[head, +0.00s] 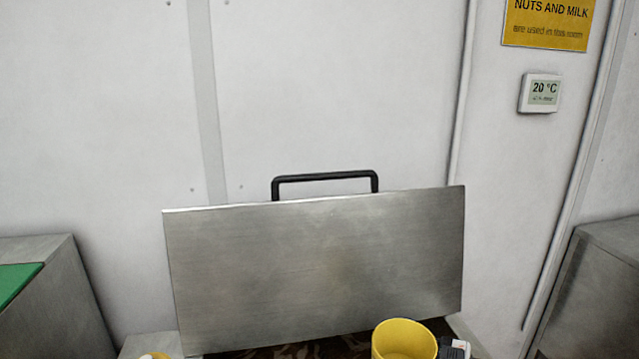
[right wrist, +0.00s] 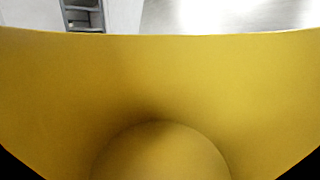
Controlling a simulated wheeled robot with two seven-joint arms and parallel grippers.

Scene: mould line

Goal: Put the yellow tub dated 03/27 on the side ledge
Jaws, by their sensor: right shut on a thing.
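A yellow tub (head: 404,340) stands out at the bottom edge of the head view, right of centre, with its open rim up. Its inside fills most of the right wrist view (right wrist: 160,80), and it looks empty there. My right gripper (head: 453,348) is at the tub's right side, shut on it; only a small dark and grey part of it shows. No date is readable on the tub from here. My left gripper is not in view. I cannot tell which surface is the side ledge.
A steel panel (head: 320,270) with a black handle (head: 325,178) stands raised behind the tub. A dark brown mottled surface (head: 290,352) lies below it. A small yellow and white thing (head: 154,356) is cut off at lower left. Steel units stand left (head: 60,315) and right (head: 600,290).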

